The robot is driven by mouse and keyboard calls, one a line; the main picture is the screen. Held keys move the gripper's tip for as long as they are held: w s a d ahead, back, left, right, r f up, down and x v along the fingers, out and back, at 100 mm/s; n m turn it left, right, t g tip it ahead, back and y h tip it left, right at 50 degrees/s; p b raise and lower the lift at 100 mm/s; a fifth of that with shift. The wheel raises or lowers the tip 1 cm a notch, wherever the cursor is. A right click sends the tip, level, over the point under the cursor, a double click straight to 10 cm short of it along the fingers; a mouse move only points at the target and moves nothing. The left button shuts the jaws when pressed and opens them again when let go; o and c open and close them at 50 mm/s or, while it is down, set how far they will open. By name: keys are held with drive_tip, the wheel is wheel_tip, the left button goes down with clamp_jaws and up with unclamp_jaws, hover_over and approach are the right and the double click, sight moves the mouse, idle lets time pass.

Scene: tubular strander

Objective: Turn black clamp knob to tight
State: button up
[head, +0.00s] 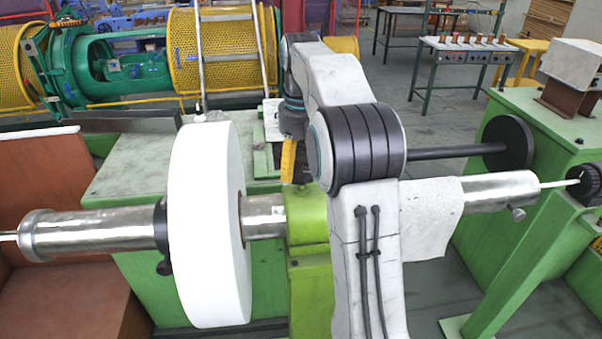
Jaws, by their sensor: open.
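A black clamp collar (160,226) sits on the steel shaft (90,229) against the left face of the white disc (207,225). A small black knob (165,267) sticks out below the collar. How tight it is cannot be told. My arm stands right of the disc, bends over and points its wrist down behind the shaft. My gripper (289,160) is at the wrist's lower end, open, and mostly hidden by my arm. Only a yellow part and some dark body show. It is apart from the knob, to its right and farther back.
A light green post (308,225) holds the shaft right of the disc. A white cloth-like sheet (430,215) covers the shaft farther right. Green machine housings stand behind. A yellow mesh drum (222,50), a ladder frame and a small bench (468,45) are at the back.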

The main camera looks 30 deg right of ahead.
drive_tip(key=shift+f, duration=0.85)
drive_tip(key=shift+c, duration=0.5)
drive_tip(key=c, duration=1.1)
